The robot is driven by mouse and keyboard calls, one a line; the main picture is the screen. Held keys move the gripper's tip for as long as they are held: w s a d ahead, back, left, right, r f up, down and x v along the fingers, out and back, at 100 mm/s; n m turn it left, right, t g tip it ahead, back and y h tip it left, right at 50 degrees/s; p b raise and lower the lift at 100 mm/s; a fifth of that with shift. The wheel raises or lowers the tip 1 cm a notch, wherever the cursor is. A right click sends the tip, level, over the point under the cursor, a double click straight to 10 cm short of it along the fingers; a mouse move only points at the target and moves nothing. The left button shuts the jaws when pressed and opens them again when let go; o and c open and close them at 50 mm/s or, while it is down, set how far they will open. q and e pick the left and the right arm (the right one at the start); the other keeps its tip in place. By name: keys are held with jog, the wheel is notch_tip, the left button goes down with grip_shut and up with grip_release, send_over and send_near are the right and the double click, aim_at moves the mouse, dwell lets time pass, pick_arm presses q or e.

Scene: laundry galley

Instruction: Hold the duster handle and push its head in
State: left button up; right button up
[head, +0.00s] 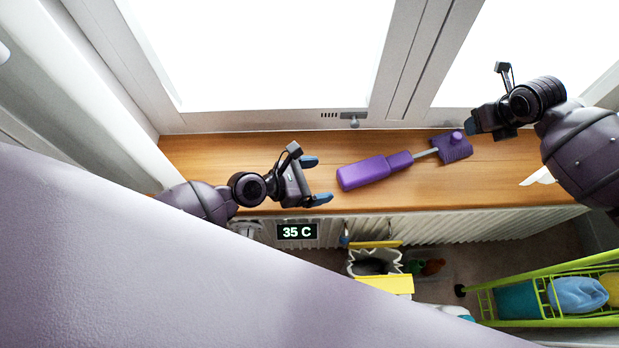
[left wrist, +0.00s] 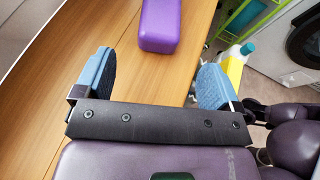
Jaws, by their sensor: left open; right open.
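A purple duster lies on the wooden sill. Its thick handle (head: 365,172) is to the left, and a thin grey rod joins it to the flat purple head (head: 453,148) with a round knob at the right. My left gripper (head: 318,180) is open, just left of the handle's end and apart from it. In the left wrist view the handle (left wrist: 160,25) lies beyond and between the open blue fingertips (left wrist: 155,78). My right gripper (head: 472,122) is at the right of the duster head, close by; its fingers are partly hidden, and I cannot tell whether it touches the head.
The window frame with a latch (head: 353,118) stands behind the sill (head: 230,150). Below the front edge are a radiator (head: 450,226), a 35 C display (head: 297,232) and a green rack (head: 540,275) with cloths.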

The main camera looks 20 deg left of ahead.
aim_at(341, 177)
pick_arm(q)
jog(key=x, duration=0.9)
jog(key=shift+r, duration=0.1)
jog(key=c, duration=1.1)
